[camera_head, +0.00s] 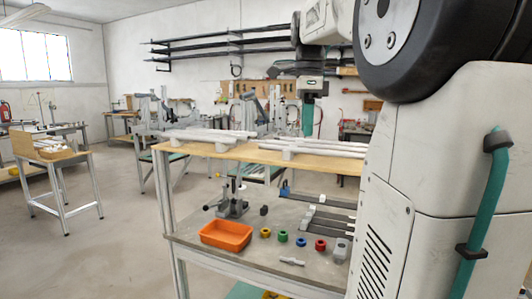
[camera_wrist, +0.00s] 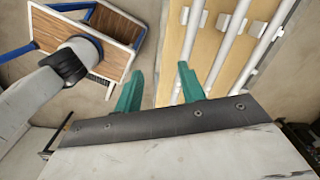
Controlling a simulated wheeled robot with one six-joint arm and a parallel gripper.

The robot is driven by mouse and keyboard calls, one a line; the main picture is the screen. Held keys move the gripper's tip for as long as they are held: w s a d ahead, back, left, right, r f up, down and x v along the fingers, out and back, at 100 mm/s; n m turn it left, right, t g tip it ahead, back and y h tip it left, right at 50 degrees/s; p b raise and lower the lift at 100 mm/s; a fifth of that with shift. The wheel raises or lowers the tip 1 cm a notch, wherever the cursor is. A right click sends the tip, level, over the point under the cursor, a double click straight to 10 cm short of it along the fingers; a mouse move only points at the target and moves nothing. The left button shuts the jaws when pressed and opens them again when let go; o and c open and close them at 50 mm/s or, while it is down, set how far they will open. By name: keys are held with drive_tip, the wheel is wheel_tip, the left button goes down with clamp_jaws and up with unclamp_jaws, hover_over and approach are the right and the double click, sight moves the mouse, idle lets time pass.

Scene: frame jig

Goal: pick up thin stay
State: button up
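Long pale tubes lie on blocks on the wooden upper shelf (camera_head: 262,155). One group (camera_head: 212,134) is at the left and another (camera_head: 325,147) at the right. In the wrist view, pale tubes (camera_wrist: 236,35) run along the shelf (camera_wrist: 210,22), some thinner than others. I cannot tell for certain which is the thin stay. My gripper (camera_head: 308,122) hangs above the right part of the shelf. In the wrist view its two teal fingers (camera_wrist: 160,70) are spread apart with nothing between them.
The grey lower shelf holds an orange tray (camera_head: 226,235), a dark clamp-like tool (camera_head: 233,204), several coloured rings and dark bars (camera_head: 328,220). A side table (camera_head: 62,152) stands at the left. Open floor (camera_head: 115,240) lies between it and the bench.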

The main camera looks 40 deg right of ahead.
sight(332, 154)
drive_tip(key=d+m, duration=0.1)
drive_tip(key=d+r+m, duration=0.1)
drive_tip(key=d, duration=0.1)
drive_tip(key=d+m, duration=0.1)
drive_tip(key=shift+s+d+r+m, duration=0.3)
drive_tip(key=shift+r, duration=0.1)
drive_tip(key=shift+s+d+f, duration=0.1)
drive_tip(key=shift+d, duration=0.2)
drive_tip(key=shift+m, duration=0.3)
drive_tip(key=f, duration=0.7)
drive_tip(key=shift+a+f, duration=0.15)
drive_tip(key=shift+a, duration=0.05)
clamp_jaws()
